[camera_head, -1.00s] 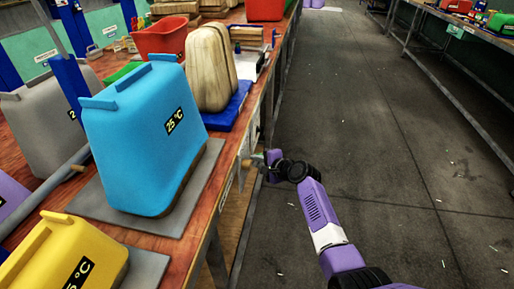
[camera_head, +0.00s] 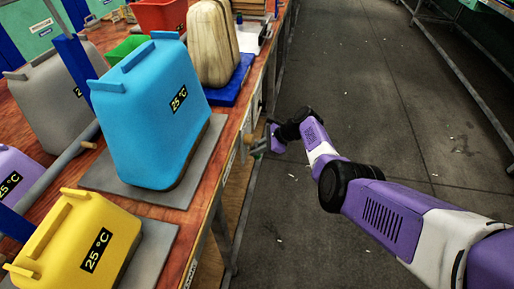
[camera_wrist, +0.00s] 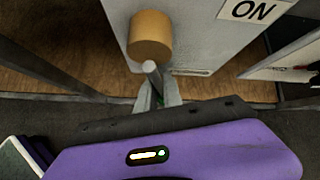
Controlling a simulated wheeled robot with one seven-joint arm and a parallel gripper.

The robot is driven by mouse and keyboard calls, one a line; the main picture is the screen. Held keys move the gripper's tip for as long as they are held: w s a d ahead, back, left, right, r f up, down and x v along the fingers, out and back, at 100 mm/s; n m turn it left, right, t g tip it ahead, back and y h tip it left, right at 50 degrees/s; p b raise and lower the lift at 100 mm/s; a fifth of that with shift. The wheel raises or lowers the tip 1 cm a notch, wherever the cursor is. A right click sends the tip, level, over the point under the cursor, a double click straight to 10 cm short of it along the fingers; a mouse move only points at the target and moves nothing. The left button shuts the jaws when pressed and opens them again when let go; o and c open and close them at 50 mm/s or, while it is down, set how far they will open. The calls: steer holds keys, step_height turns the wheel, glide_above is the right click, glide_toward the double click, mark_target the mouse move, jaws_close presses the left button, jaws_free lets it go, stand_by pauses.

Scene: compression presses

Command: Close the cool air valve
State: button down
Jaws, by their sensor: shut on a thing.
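In the wrist view, my gripper (camera_wrist: 156,94) is shut on a thin grey lever (camera_wrist: 151,72). The lever's rounded end points up at a tan cylindrical knob (camera_wrist: 151,36) on a pale grey box (camera_wrist: 195,30). A white label reading "ON" (camera_wrist: 250,9) is on the box, right of the knob. I cannot tell whether this is the cool air valve; no label says so. In the head view, my gripper (camera_head: 259,143) is at the table's right edge, beside the blue press (camera_head: 150,110). There the lever is too small to make out.
The wooden table (camera_head: 213,168) holds the blue press, marked 25 °C, a yellow one (camera_head: 80,240), a grey one (camera_head: 50,100) and a wood-coloured piece (camera_head: 212,45) on a blue base. The aisle floor (camera_head: 400,120) is free to the right.

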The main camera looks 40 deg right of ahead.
steer(key=shift+s+a+f+m+g+y+b, duration=0.2)
steer(key=shift+s+a+m+g+y+b, duration=0.35)
steer(key=shift+y+b, duration=0.45)
steer(key=c, duration=1.5)
jaws_free()
steer(key=shift+c, duration=0.2)
steer(key=shift+o, duration=0.2)
steer(key=shift+w, duration=0.1)
steer(key=shift+r, duration=0.15)
steer(key=p+v, duration=0.3)
steer(key=v, duration=0.4)
steer(key=shift+d+r, duration=0.2)
steer(key=shift+r, duration=0.05)
